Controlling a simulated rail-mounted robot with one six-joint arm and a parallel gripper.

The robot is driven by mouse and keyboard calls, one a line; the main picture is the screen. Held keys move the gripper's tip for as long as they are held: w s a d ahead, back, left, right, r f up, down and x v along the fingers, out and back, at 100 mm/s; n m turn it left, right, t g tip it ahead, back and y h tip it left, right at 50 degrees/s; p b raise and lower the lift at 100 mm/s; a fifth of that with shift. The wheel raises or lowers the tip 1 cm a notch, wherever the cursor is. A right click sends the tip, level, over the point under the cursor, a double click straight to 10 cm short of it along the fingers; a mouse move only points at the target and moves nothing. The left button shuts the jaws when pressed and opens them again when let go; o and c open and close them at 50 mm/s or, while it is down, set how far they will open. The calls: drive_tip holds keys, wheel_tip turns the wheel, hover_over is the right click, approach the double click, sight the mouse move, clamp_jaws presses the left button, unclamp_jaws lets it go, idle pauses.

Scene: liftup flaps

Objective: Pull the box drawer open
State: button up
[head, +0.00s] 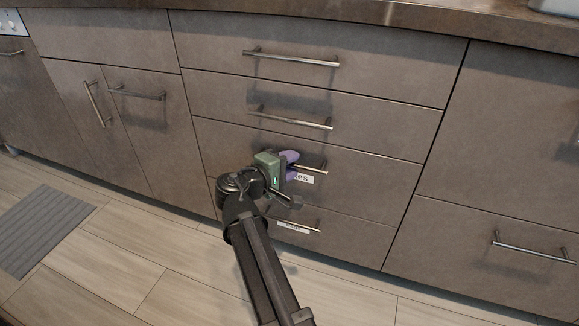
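The third drawer (368,180) from the top of the middle stack carries a white label (305,179), partly hidden, with only its last letters showing. It looks flush with the drawers around it. Its bar handle (318,169) shows to the right of my gripper; the left part is mostly hidden. My gripper (291,165), with purple fingertips, is at this handle, left of its middle. I cannot tell whether the fingers are closed on the bar.
Two more drawers with bar handles (291,57) (292,118) are above. A bottom drawer (345,240) with a small label (293,228) is below, partly behind my arm. Cupboard doors are at left. Wooden floor (180,290) in front is clear, with a grey mat (45,228) at left.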

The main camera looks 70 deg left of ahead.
drive_tip(key=shift+w, duration=0.1)
drive_tip(key=shift+c, duration=0.5)
clamp_jaws()
drive_tip(key=shift+d, duration=0.1)
